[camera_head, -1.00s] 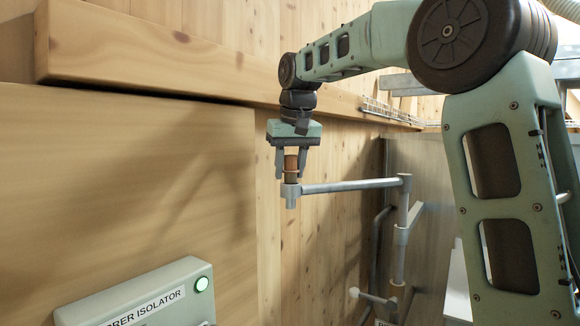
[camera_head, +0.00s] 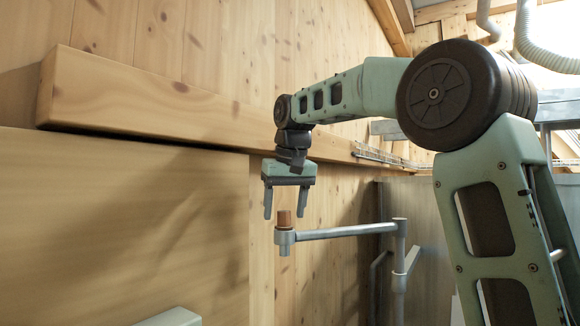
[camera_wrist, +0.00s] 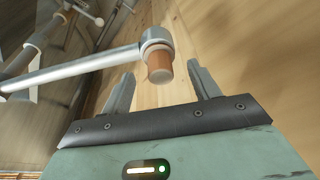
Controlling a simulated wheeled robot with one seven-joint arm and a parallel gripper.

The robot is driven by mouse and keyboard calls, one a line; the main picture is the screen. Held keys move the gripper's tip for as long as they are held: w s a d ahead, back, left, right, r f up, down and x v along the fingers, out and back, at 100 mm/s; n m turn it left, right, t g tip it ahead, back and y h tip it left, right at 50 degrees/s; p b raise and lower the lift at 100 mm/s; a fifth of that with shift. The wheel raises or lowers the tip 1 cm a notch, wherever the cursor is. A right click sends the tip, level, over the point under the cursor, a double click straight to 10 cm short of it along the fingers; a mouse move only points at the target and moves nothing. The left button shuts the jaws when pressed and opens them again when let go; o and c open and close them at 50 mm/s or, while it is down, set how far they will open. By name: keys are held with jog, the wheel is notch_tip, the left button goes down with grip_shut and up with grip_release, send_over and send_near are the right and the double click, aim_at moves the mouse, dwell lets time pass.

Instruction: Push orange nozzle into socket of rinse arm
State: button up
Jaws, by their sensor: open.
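The orange-brown nozzle (camera_head: 284,218) stands upright in the socket (camera_head: 285,238) at the left end of the grey rinse arm (camera_head: 345,231). In the wrist view the nozzle (camera_wrist: 159,68) shows end-on, with the socket ring (camera_wrist: 156,40) around its far end. How deep it sits cannot be told. My gripper (camera_head: 284,215) is open and empty. Its fingers are above and on either side of the nozzle, with their tips near the height of its top, and nothing is between them. In the wrist view a clear gap separates the nozzle from both fingers.
A wooden beam (camera_head: 180,110) runs along the wall behind my gripper. A wooden panel (camera_head: 120,220) stands at the left. A grey metal panel (camera_head: 425,205) stands behind the post.

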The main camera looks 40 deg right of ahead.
jog(key=v, duration=1.5)
jog(key=shift+p, duration=0.4)
jog(key=shift+s+a, duration=0.1)
jog(key=s+a+f+n+b, duration=0.1)
jog(key=a+f+n, duration=0.1)
jog(key=a+f, duration=0.5)
jog(key=s+a+f+n+g+y+b, duration=0.1)
jog(key=s+a+f+n, duration=0.1)
jog(key=a+f, duration=0.6)
jog(key=s+a+f+n+y+b, duration=0.1)
jog(key=s+a+f+n+b, duration=0.1)
jog(key=a+f, duration=0.5)
notch_tip(320, 180, down, 7)
jog(key=shift+a+r+g, duration=0.2)
jog(key=shift+g, duration=0.2)
jog(key=s+a+f+n+b, duration=0.1)
jog(key=s+f+n, duration=0.1)
jog(key=s+f, duration=0.8)
jog(key=s+a+f+n+g+b, duration=0.1)
jog(key=s+f+n+b, duration=0.1)
jog(key=s+f, duration=0.9)
jog(key=shift+a+f+n+h, duration=0.3)
jog(key=shift+a+f+n, duration=0.05)
jog(key=shift+f+n, duration=0.1)
